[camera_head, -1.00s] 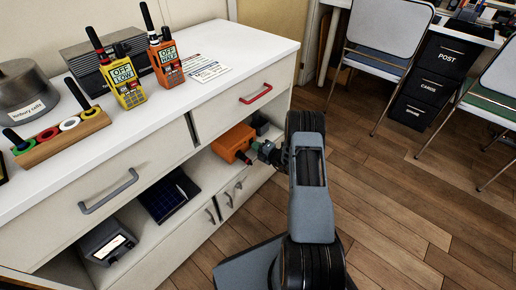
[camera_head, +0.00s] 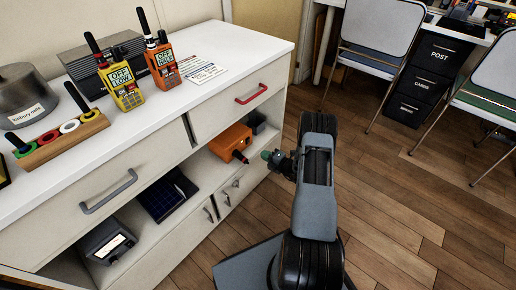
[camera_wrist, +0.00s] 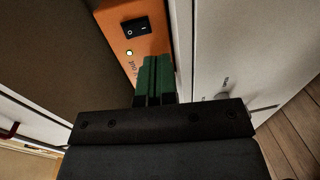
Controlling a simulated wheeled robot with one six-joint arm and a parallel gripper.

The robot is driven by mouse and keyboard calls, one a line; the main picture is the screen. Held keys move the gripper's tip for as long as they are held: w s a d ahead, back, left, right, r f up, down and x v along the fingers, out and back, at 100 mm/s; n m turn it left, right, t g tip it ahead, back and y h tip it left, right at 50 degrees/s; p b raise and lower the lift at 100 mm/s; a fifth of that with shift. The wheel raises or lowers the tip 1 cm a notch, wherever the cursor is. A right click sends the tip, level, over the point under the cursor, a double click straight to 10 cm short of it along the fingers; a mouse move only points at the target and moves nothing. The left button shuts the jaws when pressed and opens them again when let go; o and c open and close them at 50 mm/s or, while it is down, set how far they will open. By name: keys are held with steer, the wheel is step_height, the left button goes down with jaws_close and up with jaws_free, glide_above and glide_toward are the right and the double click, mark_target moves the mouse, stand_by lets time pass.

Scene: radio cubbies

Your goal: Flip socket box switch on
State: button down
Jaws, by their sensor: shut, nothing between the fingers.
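The orange socket box (camera_head: 232,141) sits in the open cubby below the red-handled drawer. In the wrist view its orange face (camera_wrist: 139,17) carries a black rocker switch (camera_wrist: 136,27) and a small lit round light (camera_wrist: 129,53). Lettering beside the light is partly hidden by the fingers. My gripper (camera_head: 266,156) is just outside the cubby, to the right of the box, with a visible gap from it. In the wrist view its green fingers (camera_wrist: 155,75) are together and empty, below the switch in the picture and apart from it.
A dark small box (camera_head: 256,122) stands behind the socket box. Two radios (camera_head: 163,62) stand on the white cabinet top. Open wooden floor lies right.

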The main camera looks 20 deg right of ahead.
steer(key=p+v, duration=0.1)
steer(key=v, duration=0.5)
steer(key=shift+f, duration=0.75)
steer(key=s+a+r+n+g+y+p, duration=0.15)
steer(key=a+r+n+g+p, duration=0.3)
steer(key=r+n, duration=0.55)
steer(key=s+a+r+n+g+y+p, duration=0.1)
steer(key=a+r+n+g+y+p, duration=0.15)
steer(key=a+r+n+p, duration=0.7)
steer(key=s+a+r+n+g+y+p, duration=0.15)
steer(key=r+n+g, duration=0.3)
steer(key=r, duration=1.15)
steer(key=s+r+n+h+p, duration=0.4)
steer(key=s+r+n+p, duration=0.1)
steer(key=r+n, duration=0.3)
steer(key=s+a+r+n+h+p, duration=0.1)
steer(key=s+r+n+h+p, duration=0.3)
steer(key=r+n, duration=0.4)
steer(key=s+a+r+n+h+p, duration=0.1)
steer(key=s+r+n+h+p, duration=0.3)
steer(key=r+n+p, duration=0.4)
steer(key=shift+s+a+r+n, duration=0.15)
steer(key=shift+s+r+n, duration=0.5)
steer(key=shift+r, duration=2.05)
steer(key=shift+s+m, duration=0.25)
